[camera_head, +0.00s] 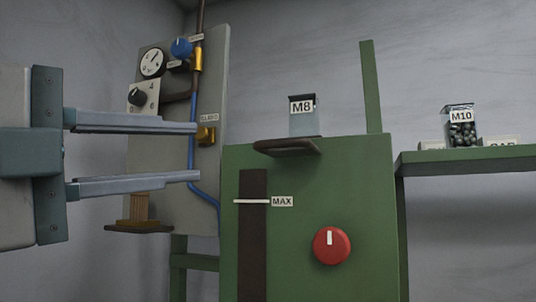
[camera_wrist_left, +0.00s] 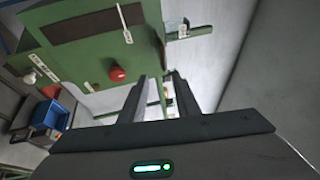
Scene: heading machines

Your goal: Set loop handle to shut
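A grey panel (camera_head: 210,75) stands behind my left gripper in the head view. It carries a blue knob (camera_head: 181,47), a black knob (camera_head: 137,97) and brass fittings along a blue pipe (camera_head: 191,160). A brass fitting (camera_head: 206,135) under a small, hard-to-read label sits just past the upper fingertip. I cannot tell for sure which part is the loop handle or how it is set. My left gripper (camera_head: 200,152) is open and empty, its fingers pointing right in front of the panel; contact is not visible. The open fingers also show in the left wrist view (camera_wrist_left: 157,76). My right gripper is not in view.
A green cabinet (camera_head: 285,240) with a red knob (camera_head: 331,246), a MAX mark (camera_head: 282,201) and a brown ledge (camera_head: 287,147) stands right of the fingers. A clear M8 container (camera_head: 304,122) sits on it. A green shelf (camera_head: 470,160) holds an M10 container (camera_head: 461,127).

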